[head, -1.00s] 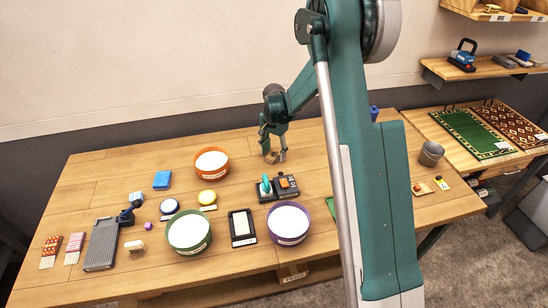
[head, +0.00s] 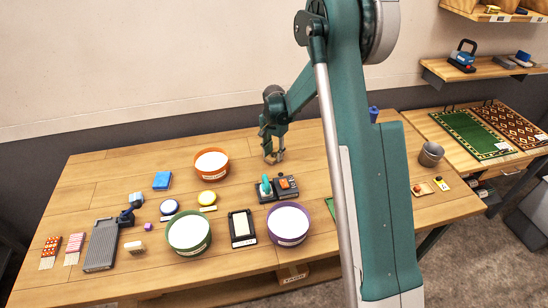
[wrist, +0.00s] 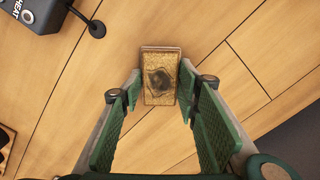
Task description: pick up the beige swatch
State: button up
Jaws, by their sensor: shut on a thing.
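The beige swatch (wrist: 160,66) is a small tan rectangle with a brown edge and a dark stain in its middle. In the wrist view it sits between my two green fingertips, which press on its sides. My gripper (wrist: 159,88) is shut on it. In the head view my gripper (head: 274,157) is low over the back middle of the wooden table, and the swatch is mostly hidden by the fingers. I cannot tell whether the swatch touches the table.
An orange tub (head: 212,164) stands left of my gripper, and a dark device (head: 278,188) lies just in front. A green tub (head: 189,233) and a purple tub (head: 288,224) stand nearer the front. Bare table (head: 110,180) shows at the back left.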

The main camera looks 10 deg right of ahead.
aim_at(274, 155)
jog(key=shift+r, duration=0.15)
notch_tip(274, 155, up, 10)
jog(key=shift+p, duration=0.35)
dwell(0.4)
dwell(0.5)
